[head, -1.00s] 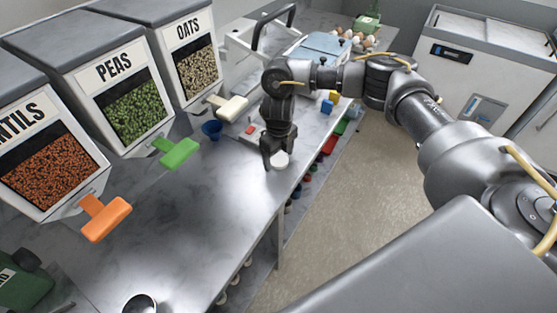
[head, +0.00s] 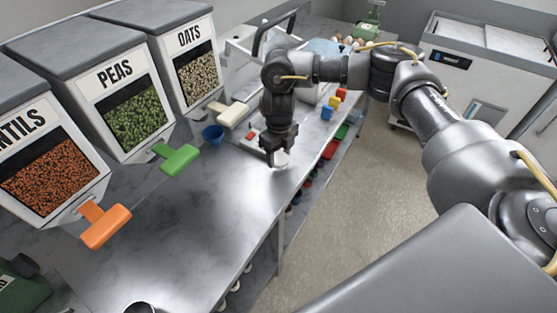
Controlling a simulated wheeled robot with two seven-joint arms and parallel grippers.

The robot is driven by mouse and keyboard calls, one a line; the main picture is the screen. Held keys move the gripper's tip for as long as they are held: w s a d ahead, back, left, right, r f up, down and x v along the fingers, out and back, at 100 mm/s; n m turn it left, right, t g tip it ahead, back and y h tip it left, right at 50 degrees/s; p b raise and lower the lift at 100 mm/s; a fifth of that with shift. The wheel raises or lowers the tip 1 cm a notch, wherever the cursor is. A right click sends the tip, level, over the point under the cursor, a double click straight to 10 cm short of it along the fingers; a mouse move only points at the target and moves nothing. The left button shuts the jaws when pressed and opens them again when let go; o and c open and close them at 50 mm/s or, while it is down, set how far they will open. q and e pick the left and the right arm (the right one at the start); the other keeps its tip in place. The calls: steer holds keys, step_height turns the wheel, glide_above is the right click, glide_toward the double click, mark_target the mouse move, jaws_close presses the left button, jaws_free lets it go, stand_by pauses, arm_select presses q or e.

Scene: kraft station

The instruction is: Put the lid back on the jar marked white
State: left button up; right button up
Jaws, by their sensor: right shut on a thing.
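My right gripper (head: 278,154) points down over the counter, near its front edge. It is shut on a small white round thing (head: 280,160), which looks like a lid or the top of a jar. The gripper hides most of it, and I cannot tell whether it rests on a jar or on the counter. No marking that reads white is legible. My left gripper is not in view.
Dispensers of lentils (head: 50,178), peas (head: 137,116) and oats (head: 196,72) line the left, with orange, green and cream handles sticking out. A blue funnel-like cup (head: 213,134) and coloured blocks (head: 327,112) are nearby.

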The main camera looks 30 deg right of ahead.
arm_select(q)
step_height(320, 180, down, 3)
steer(key=b, duration=0.3)
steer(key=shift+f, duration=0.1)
arm_select(e)
steer(key=s+a+r, duration=0.5)
steer(key=s+r, duration=0.4)
steer(key=s, duration=0.4)
steer(key=shift+r, duration=0.2)
